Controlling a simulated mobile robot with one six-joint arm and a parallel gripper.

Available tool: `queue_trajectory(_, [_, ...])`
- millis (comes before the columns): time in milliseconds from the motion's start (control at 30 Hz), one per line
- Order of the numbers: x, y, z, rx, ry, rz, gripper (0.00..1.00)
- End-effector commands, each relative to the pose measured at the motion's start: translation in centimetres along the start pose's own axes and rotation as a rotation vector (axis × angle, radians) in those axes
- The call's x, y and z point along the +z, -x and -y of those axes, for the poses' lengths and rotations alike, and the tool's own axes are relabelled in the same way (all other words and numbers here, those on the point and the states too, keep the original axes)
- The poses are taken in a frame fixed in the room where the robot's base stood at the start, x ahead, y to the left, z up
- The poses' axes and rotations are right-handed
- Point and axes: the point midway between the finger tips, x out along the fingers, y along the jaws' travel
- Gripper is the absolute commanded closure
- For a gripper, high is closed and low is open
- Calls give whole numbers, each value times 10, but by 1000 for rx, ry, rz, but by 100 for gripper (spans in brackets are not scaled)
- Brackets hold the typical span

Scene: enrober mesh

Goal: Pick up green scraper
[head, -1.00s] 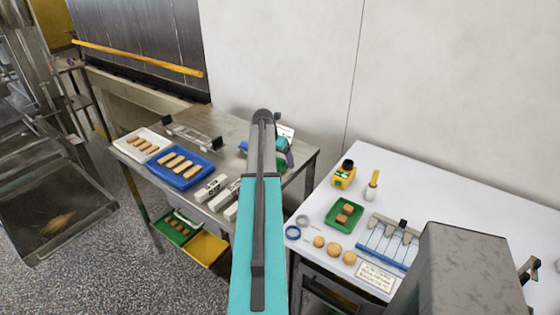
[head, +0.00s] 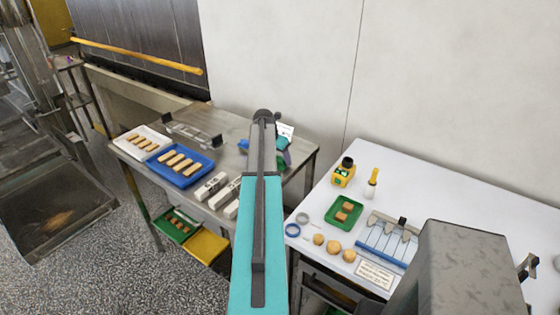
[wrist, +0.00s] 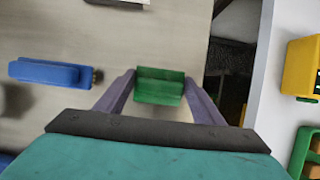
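The green scraper (wrist: 160,86) lies on the steel table in the wrist view, between the two fingertips of my gripper (wrist: 160,78). The fingers stand wide apart, one on each side of it, with very little gap; I cannot see firm contact. In the head view my arm hides most of this spot, and only a bit of green (head: 282,163) shows just right of the arm.
A blue-handled tool (wrist: 45,72) lies left of the scraper. The steel table's right edge is close, with a gap before the white table (head: 420,180). A blue tray (head: 207,166) of bars and white blocks (head: 211,187) stand left of my arm.

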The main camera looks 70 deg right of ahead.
Motion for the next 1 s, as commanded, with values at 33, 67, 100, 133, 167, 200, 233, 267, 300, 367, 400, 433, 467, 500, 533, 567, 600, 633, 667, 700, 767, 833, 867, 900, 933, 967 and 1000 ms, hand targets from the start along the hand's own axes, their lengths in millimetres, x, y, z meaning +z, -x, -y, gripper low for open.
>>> queue_trajectory(33, [0, 0, 0, 0, 0, 0, 62])
queue_trajectory(67, [0, 0, 0, 0, 0, 0, 62])
queue_trajectory(100, [0, 0, 0, 0, 0, 0, 62])
queue_trajectory(133, [0, 0, 0, 0, 0, 0, 62])
queue_trajectory(167, [0, 0, 0, 0, 0, 0, 62])
queue_trajectory(200, [0, 0, 0, 0, 0, 0, 62])
queue_trajectory(233, [0, 0, 0, 0, 0, 0, 62])
queue_trajectory(267, [0, 1, 0, 0, 0, 0, 62])
queue_trajectory(300, [0, 1, 0, 0, 0, 1, 62])
queue_trajectory(367, [1, 2, 0, 0, 0, 1, 62])
queue_trajectory(400, [2, 4, 0, 1, 0, 1, 62])
queue_trajectory(433, [2, 5, 0, 1, 0, 1, 62])
queue_trajectory(467, [3, 6, 0, 1, 0, 1, 62])
queue_trajectory(500, [4, 9, -1, 1, 0, 1, 62])
queue_trajectory(533, [5, 11, -1, 1, 0, 1, 62])
queue_trajectory(567, [6, 13, -1, 1, 0, 1, 62])
queue_trajectory(600, [7, 16, -1, 1, 0, 2, 62])
queue_trajectory(633, [8, 19, -1, 2, 0, 2, 62])
queue_trajectory(667, [9, 22, -1, 2, 0, 2, 62])
queue_trajectory(700, [11, 26, -1, 2, 0, 2, 62])
queue_trajectory(767, [14, 33, -1, 2, -1, 2, 62])
queue_trajectory(833, [18, 42, -1, 2, -1, 2, 62])
queue_trajectory(867, [19, 46, -1, 2, -1, 2, 62])
queue_trajectory(900, [22, 51, -1, 2, -1, 2, 62])
queue_trajectory(933, [24, 55, -1, 2, -1, 2, 62])
queue_trajectory(967, [25, 58, -1, 2, 0, 2, 62])
queue_trajectory(1000, [27, 63, -1, 2, 0, 2, 62])
